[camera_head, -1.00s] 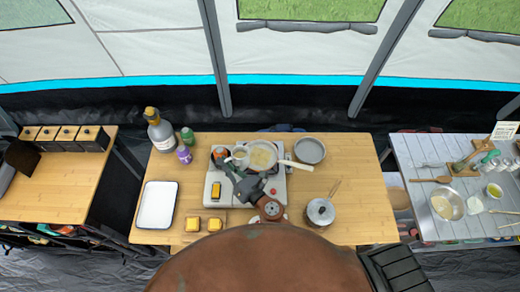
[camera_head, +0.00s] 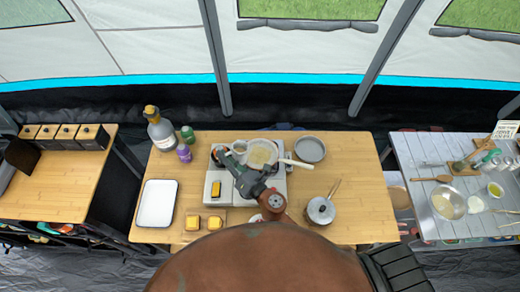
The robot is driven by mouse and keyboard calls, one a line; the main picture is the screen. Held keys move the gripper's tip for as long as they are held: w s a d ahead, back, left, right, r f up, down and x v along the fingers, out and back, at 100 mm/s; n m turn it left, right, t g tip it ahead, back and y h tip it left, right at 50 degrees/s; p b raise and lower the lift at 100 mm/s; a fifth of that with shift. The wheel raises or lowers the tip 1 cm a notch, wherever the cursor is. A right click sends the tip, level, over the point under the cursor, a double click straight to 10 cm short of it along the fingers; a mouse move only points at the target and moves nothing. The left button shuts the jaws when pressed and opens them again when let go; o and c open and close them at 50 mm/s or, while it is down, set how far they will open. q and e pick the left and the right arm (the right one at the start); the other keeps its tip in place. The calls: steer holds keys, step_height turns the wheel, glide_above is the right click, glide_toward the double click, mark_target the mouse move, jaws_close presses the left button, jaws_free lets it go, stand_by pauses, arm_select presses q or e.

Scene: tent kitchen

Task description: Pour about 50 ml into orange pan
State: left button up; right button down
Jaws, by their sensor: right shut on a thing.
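My right gripper (camera_head: 227,160) reaches over the stove from the front and is shut on a small pale cup (camera_head: 239,146). The fingers are small and dark in this view, and the grip itself is hard to make out. A small pan with orange on it (camera_head: 216,150) sits on the left side of the stove, partly hidden by the gripper. The cup is just right of it and appears apart from it. I cannot tell the cup's tilt or contents. My left gripper is not in view.
The stove (camera_head: 208,192) stands mid-table. A cream frying pan (camera_head: 262,153) is right of the cup, its handle pointing right.

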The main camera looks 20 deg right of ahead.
mark_target(231, 152)
steer(key=d+m, duration=0.1)
steer(key=d+r+m, duration=0.1)
steer(key=w+d+m, duration=0.1)
steer(key=shift+r+t+b, duration=0.3)
steer(key=shift+r+t, duration=0.05)
steer(key=shift+t, duration=0.05)
steer(key=shift+w+d+r+m, duration=0.15)
steer(key=shift+d+m, duration=0.35)
steer(key=shift+m, duration=0.05)
steer(key=shift+w+d+r+m, duration=0.15)
steer(key=shift+d+m, duration=0.35)
steer(key=shift+m, duration=0.05)
steer(key=shift+w+d+r+m, duration=0.1)
steer(key=shift+d+m, duration=0.35)
steer(key=shift+m, duration=0.25)
steer(key=shift+w+d+r+m+t, duration=0.15)
steer(key=shift+d+r+m+t, duration=0.2)
steer(key=shift+m, duration=0.45)
steer(key=shift+w+d+r+m+h, duration=0.15)
steer(key=shift+d+m+h, duration=0.15)
steer(key=shift+m, duration=0.3)
steer(key=shift+w+d+f+m+t+h+b, duration=0.2)
steer(key=shift+d+f+m+t+b, duration=0.25)
steer(key=shift+m, duration=0.55)
steer(key=shift+w+d+f+m+h+b, duration=0.1)
steer(key=shift+d+m+h+b, duration=0.15)
steer(key=shift+d+m, duration=0.6)
